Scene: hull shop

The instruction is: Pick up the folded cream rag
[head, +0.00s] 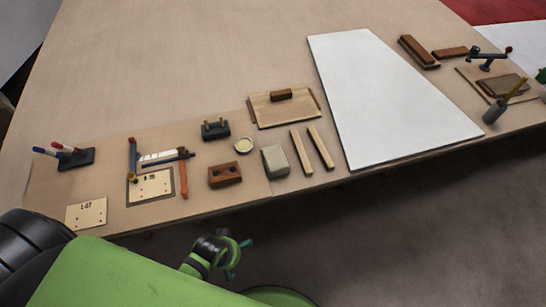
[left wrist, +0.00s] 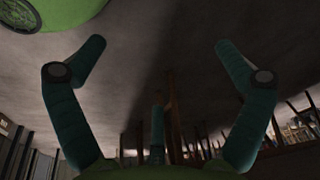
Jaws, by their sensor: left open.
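The folded cream rag (head: 275,161) appears as a small pale grey-cream block near the table's front edge, between a brown block with two holes (head: 225,174) and two wooden strips. My left gripper (head: 238,258) is over the floor in front of the table, below and to the left of the rag in the head view, apart from it. In the left wrist view its teal fingers (left wrist: 160,50) are spread wide with nothing between them. The rag does not show in that view. My right gripper is not in view.
A board with a brown block (head: 285,112) sits behind. The table's back left is clear.

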